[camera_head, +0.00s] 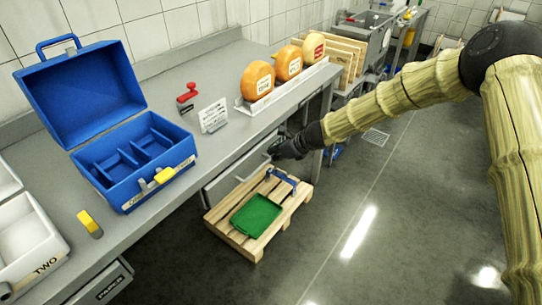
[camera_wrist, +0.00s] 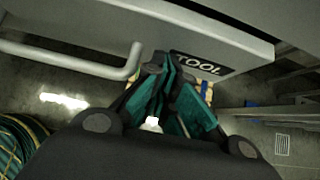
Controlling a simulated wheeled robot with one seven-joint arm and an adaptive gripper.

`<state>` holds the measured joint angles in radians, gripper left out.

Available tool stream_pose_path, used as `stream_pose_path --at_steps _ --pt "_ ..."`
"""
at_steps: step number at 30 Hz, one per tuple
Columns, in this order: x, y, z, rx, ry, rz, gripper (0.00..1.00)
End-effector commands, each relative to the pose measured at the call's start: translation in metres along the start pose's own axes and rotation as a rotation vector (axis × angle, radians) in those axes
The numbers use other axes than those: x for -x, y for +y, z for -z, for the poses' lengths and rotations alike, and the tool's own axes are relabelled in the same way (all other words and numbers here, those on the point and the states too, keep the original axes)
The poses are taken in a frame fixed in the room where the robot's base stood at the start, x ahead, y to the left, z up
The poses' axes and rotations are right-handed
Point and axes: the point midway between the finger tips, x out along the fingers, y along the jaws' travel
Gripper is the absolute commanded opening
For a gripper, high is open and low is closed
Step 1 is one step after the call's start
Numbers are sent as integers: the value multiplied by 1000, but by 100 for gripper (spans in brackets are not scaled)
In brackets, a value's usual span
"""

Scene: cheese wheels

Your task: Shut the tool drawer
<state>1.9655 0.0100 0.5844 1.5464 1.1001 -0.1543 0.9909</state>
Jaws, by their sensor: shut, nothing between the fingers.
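The tool drawer (camera_head: 228,172) is a grey front under the counter, left of my gripper (camera_head: 273,152) in the head view. In the wrist view the drawer front (camera_wrist: 210,27) fills the top, with a black label ending in "TOOL" and a pale bar handle (camera_wrist: 120,72) at left. How far the drawer stands out from the counter is hard to tell. My gripper (camera_wrist: 157,68) is shut and empty, its fingertips close to the drawer front between handle and label. Whether they touch it cannot be told.
A wooden pallet (camera_head: 249,246) with a green tray (camera_head: 256,215) lies on the floor below. The counter (camera_head: 160,85) carries an open blue box (camera_head: 130,155) and cheese wheels (camera_head: 257,80). A paper drawer (camera_head: 103,288) is at lower left. The floor at right is clear.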

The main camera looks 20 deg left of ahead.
Motion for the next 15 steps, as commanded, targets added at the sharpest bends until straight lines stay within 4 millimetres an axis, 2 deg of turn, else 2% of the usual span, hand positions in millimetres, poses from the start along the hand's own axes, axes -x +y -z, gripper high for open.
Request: stream_pose_path --at_steps 15 --pt "0 -4 -3 -5 -4 7 0"
